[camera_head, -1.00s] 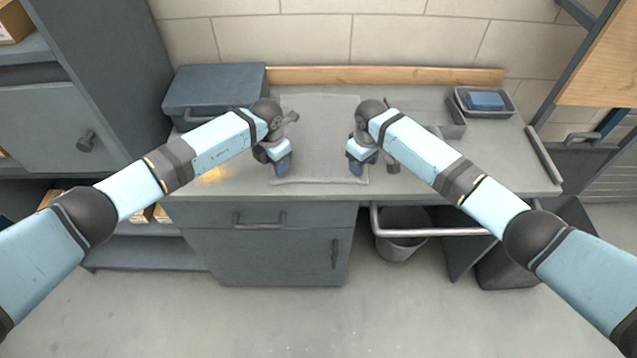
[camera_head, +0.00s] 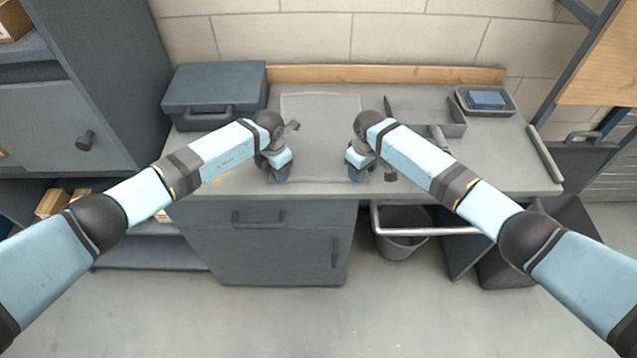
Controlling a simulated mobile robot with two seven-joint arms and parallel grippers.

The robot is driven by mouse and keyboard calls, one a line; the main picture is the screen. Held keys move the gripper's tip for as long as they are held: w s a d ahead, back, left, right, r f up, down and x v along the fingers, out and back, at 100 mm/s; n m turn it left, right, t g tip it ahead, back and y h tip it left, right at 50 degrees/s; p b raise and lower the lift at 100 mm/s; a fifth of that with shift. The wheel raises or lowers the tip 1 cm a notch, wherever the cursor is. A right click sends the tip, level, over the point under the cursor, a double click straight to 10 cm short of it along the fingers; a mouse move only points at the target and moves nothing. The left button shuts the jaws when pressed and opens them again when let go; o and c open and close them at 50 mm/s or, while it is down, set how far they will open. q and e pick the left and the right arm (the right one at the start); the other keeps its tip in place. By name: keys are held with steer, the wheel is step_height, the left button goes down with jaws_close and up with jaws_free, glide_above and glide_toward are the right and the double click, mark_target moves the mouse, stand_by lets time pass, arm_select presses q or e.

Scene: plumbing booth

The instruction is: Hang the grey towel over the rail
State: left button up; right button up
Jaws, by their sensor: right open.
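The grey towel (camera_head: 320,130) lies flat and spread out on the grey worktop, between my two hands. Its front edge lies near the worktop's front edge. My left gripper (camera_head: 282,175) is at the towel's front left corner, pointing down. Its fingers are hidden by the hand, so its opening does not show. My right gripper (camera_head: 356,176) is open at the front right corner, pointing down. Whether either touches the cloth is unclear. The metal rail (camera_head: 440,232) runs below the worktop edge at the right, with nothing on it.
A blue-grey toolbox (camera_head: 212,92) stands at the back left of the worktop (camera_head: 500,165). A grey open tray (camera_head: 425,110) and a dish with a blue block (camera_head: 486,99) sit at the back right. A bin (camera_head: 402,245) stands behind the rail. The floor in front is clear.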

steer(key=shift+f, duration=0.1)
arm_select(q)
jaws_close()
arm_select(e)
jaws_close()
steer(key=shift+d, duration=0.1)
arm_select(q)
steer(key=shift+a, duration=0.1)
